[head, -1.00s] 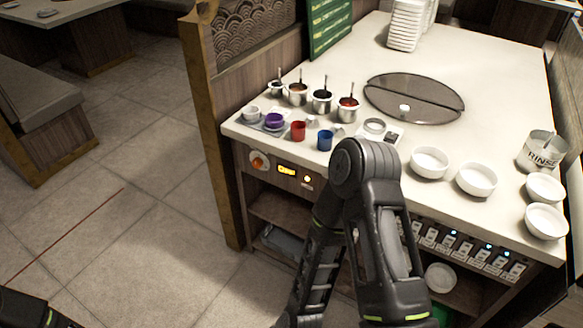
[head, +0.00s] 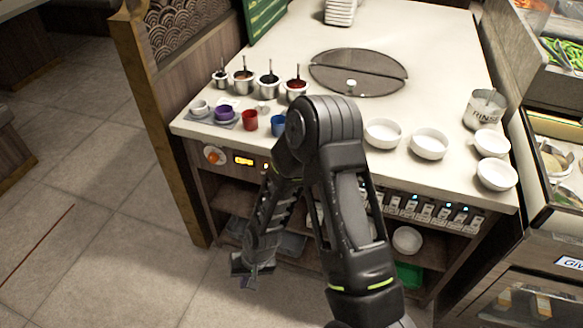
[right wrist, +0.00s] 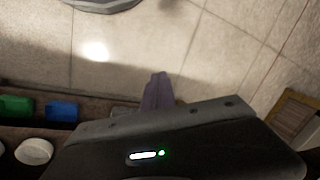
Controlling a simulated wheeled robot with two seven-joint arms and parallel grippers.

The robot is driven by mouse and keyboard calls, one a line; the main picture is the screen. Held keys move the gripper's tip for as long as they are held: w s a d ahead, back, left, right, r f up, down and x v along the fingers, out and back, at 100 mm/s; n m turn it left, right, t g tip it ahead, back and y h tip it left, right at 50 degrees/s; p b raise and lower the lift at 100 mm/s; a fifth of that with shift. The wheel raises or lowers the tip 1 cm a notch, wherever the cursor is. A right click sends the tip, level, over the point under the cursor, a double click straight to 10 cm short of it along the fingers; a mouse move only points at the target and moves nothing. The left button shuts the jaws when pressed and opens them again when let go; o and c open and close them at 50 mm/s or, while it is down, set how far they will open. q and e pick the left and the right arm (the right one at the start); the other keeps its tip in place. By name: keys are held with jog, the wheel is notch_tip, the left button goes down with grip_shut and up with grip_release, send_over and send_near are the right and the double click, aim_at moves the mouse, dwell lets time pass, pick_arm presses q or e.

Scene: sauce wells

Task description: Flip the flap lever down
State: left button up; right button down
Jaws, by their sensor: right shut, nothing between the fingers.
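A row of small white flap levers (head: 432,211) runs along the counter's front panel in the head view, with small lights above some of them. I cannot tell which one the task means, and my right arm hides the left part of the row. My right gripper (head: 247,281) hangs low in front of the counter, over the floor, left of and below the levers and apart from them. In the right wrist view its fingers (right wrist: 158,90) are closed together and empty, with floor tiles beyond. My left gripper is out of view.
The counter (head: 440,80) carries white bowls (head: 428,143), sauce pots (head: 295,88), a red cup (head: 250,120) and a round dark lid (head: 358,70). An orange knob (head: 213,155) and lit display (head: 245,160) sit on the front. Floor at left is free.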

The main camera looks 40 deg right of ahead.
jog(key=w+d+r+m+t+h, duration=0.1)
jog(key=w+d+r+m+h, duration=0.15)
jog(key=w+d+r, duration=0.9)
jog(key=w+d+r+m+h+p, duration=0.1)
jog(key=d+r+m, duration=0.4)
jog(key=d+r, duration=0.7)
jog(key=d, duration=0.3)
jog(key=shift+w+r, duration=0.3)
jog(key=shift+r, duration=0.05)
jog(key=shift+f, duration=0.1)
jog(key=p+x, duration=0.1)
jog(key=x, duration=0.9)
jog(key=shift+d+p, duration=0.15)
jog(key=shift+p, duration=0.2)
jog(key=shift+h, duration=0.25)
